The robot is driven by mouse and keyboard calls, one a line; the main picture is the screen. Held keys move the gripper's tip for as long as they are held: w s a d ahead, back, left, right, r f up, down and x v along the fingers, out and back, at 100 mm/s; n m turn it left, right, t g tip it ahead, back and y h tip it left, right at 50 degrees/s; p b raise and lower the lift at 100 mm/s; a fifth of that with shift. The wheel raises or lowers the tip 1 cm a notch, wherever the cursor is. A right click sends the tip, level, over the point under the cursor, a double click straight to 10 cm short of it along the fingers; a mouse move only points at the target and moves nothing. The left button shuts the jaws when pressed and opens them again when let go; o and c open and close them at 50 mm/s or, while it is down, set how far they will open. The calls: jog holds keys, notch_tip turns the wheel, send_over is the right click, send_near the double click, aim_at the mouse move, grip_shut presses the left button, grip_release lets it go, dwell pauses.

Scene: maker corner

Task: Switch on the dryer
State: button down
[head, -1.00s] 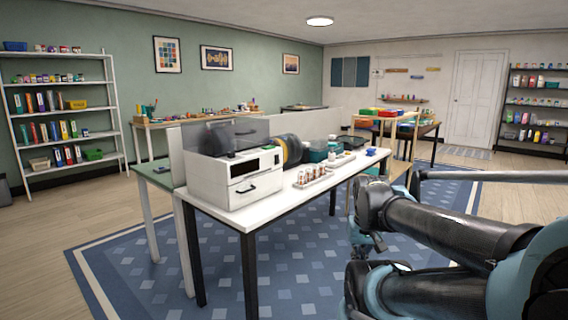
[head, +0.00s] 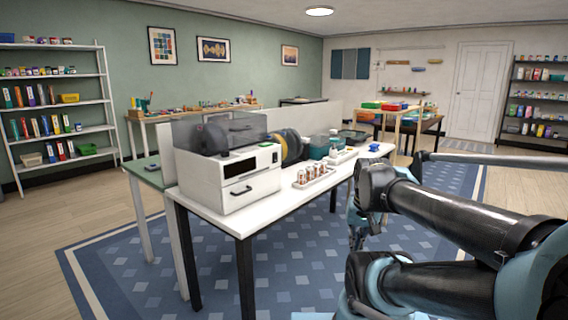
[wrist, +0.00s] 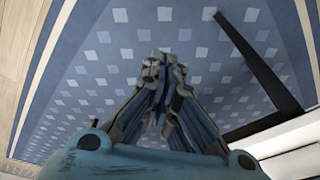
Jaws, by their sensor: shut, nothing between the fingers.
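The dryer appears to be the white box (head: 250,190) on the near left of the white table. It has a dark display strip on its front, a drawer with a black handle below, and a smoky clear cover on top with dark spools inside. My gripper (wrist: 160,85) is shut and empty in the wrist view, pointing down over the blue rug. In the head view my gripper hangs right of the table, partly hidden by my arm, well apart from the dryer.
The white table (head: 262,220) also holds a tray of small bottles (head: 314,177), spools (head: 290,146) and a small blue object (head: 374,147). A green-topped table (head: 147,172) stands behind it. The patterned rug (head: 310,255) in front is clear. Its black table leg (wrist: 255,62) shows in the wrist view.

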aim_at(276, 158)
jog(key=w+a+r+m+y, duration=0.2)
jog(key=w+a+r+m, duration=0.3)
jog(key=w, duration=0.5)
jog(key=w+a+r+m+t+y, duration=0.1)
jog(key=w+a+r+m, duration=0.4)
jog(key=w+r+m, duration=0.4)
jog(key=w+a+r+m+t+y, duration=0.1)
jog(key=w+a+r+m, duration=0.4)
jog(key=w+m, duration=0.5)
jog(key=w+r+y, duration=0.1)
jog(key=w+r, duration=0.1)
jog(key=w, duration=0.1)
jog(key=shift+w+r+y, duration=0.15)
jog(key=shift+r+y, duration=0.05)
jog(key=shift+y, duration=0.1)
jog(key=w+a+r+x, duration=0.1)
jog(key=x, duration=1.1)
jog(key=shift+w+a, duration=0.4)
jog(key=shift+a, duration=0.1)
jog(key=shift+a+r, duration=0.1)
